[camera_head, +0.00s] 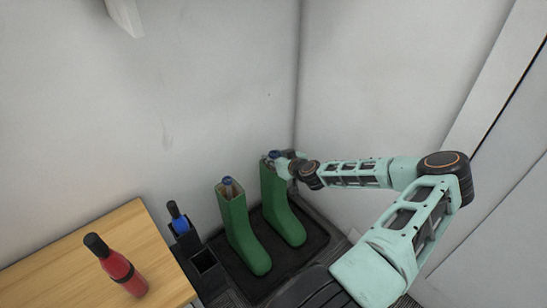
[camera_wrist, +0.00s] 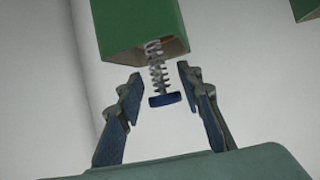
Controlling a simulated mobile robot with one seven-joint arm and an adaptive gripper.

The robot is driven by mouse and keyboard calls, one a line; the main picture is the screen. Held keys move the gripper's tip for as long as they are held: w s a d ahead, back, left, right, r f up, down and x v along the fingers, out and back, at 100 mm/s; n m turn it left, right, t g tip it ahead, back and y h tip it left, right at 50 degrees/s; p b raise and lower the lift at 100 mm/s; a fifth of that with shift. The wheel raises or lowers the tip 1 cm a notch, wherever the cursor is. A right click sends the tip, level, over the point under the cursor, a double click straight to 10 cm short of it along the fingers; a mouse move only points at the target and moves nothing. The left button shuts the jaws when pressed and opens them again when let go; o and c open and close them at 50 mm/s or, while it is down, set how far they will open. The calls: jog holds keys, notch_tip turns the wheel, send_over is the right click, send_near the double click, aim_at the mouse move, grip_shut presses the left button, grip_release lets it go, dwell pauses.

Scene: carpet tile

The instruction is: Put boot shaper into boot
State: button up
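Two green boots stand upright side by side, the left boot (camera_head: 237,225) and the right boot (camera_head: 278,205). A boot shaper with a blue knob (camera_head: 227,181) is in the top of the left boot. Another shaper, with a blue knob (camera_wrist: 165,99) and a coiled spring (camera_wrist: 156,66), sits in the opening of the right boot (camera_wrist: 140,28), its knob end sticking out. My gripper (camera_wrist: 159,76) is open at that opening, with a finger on either side of the shaper and gaps to the knob. In the head view my gripper (camera_head: 284,165) partly hides this boot top.
The boots stand on a black tray (camera_head: 238,281) in a corner between pale walls. To their left is a black holder (camera_head: 203,262) with a blue, dark-topped item (camera_head: 179,219). A wooden table (camera_head: 60,262) carries a red bottle (camera_head: 118,268) with a black top.

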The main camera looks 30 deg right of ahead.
jog(key=shift+f, duration=0.1)
jog(key=v, duration=1.2)
